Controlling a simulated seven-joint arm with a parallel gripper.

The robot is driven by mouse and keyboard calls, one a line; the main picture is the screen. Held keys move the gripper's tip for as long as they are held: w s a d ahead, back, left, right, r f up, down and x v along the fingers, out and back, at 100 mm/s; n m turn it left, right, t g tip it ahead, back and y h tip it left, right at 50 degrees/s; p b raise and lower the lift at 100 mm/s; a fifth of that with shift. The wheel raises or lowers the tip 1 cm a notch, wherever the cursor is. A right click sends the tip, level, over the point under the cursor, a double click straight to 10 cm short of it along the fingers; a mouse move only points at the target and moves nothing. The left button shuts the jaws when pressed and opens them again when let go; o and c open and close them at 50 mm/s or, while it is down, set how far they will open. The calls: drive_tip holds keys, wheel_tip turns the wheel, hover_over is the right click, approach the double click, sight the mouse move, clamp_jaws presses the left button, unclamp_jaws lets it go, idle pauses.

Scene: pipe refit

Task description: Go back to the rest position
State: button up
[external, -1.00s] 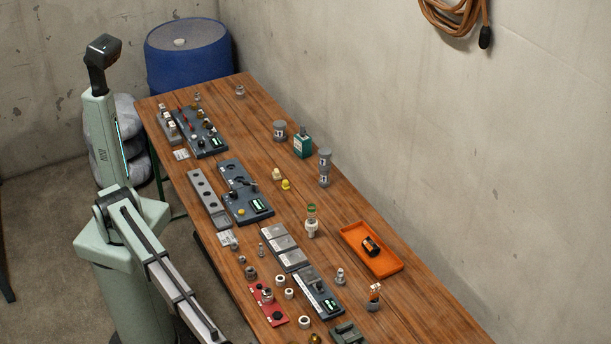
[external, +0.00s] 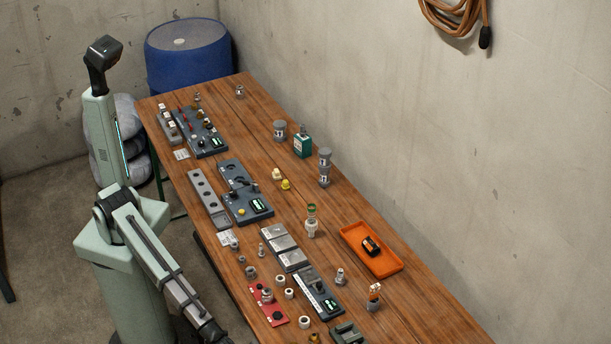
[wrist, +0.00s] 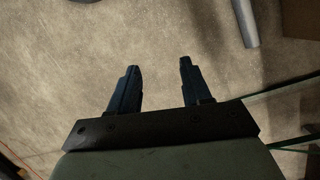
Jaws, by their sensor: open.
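My gripper (wrist: 156,85) shows in the wrist view with its two dark fingers apart and nothing between them. Bare concrete floor lies beneath it. In the external view my arm reaches from its pale green base toward the bottom edge, on the left side of the wooden table (external: 262,130). The gripper itself is not clearly visible there, as the arm's end is at the bottom edge of the picture.
The table carries dark fixture plates (external: 245,195), a red plate (external: 268,305), loose fittings, and an orange tray (external: 385,262) holding a black part. A blue barrel (external: 188,58) stands behind. Floor left of the table is mostly clear.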

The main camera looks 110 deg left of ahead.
drive_tip(key=s+a+f+n+g, duration=0.1)
drive_tip(key=s+a+f+n, duration=0.2)
drive_tip(key=s+a, duration=0.35)
drive_tip(key=s+a+f+n+g, duration=0.1)
drive_tip(key=s+a+f+n, duration=0.25)
drive_tip(key=s+a, duration=0.35)
drive_tip(key=s+a+f+n+g+h, duration=0.1)
drive_tip(key=s+a+n, duration=0.1)
drive_tip(key=s+a, duration=0.2)
drive_tip(key=s+a+f+n+g, duration=0.1)
drive_tip(key=s+a, duration=0.4)
drive_tip(key=s, duration=0.5)
drive_tip(key=shift+s+a+f+n+h, duration=0.25)
drive_tip(key=shift+f+n+h, duration=0.2)
drive_tip(key=shift+n, duration=0.6)
